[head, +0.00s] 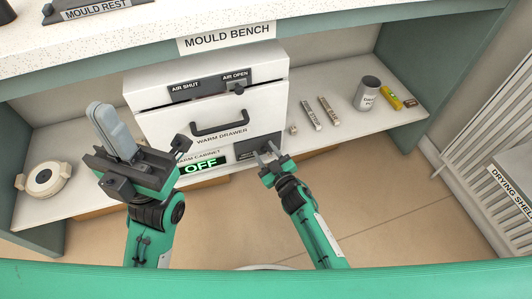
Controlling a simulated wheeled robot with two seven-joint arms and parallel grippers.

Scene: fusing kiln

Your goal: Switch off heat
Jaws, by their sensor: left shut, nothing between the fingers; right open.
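The white warm cabinet (164,122) stands under the mould bench, with a closed-looking warm drawer (222,117). Its display (201,167) reads OFF in green. To the right of the display is a small dark panel (243,153) with lettering too small to read; my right gripper partly covers it. My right gripper (265,151) is open, its fingertips in front of this panel; I cannot tell whether they touch it. The heat switch itself cannot be made out. My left gripper (98,108) is shut and empty, fingers pointing up, in front of the cabinet's left side.
An air slider (238,88) sits at the cabinet's top right, by AIR OPEN. The shelf to the right holds two labelled strips, a grey tin (367,94) and a yellow item (391,97). A round cream object (43,179) lies at left. A drying shelf rack stands far right.

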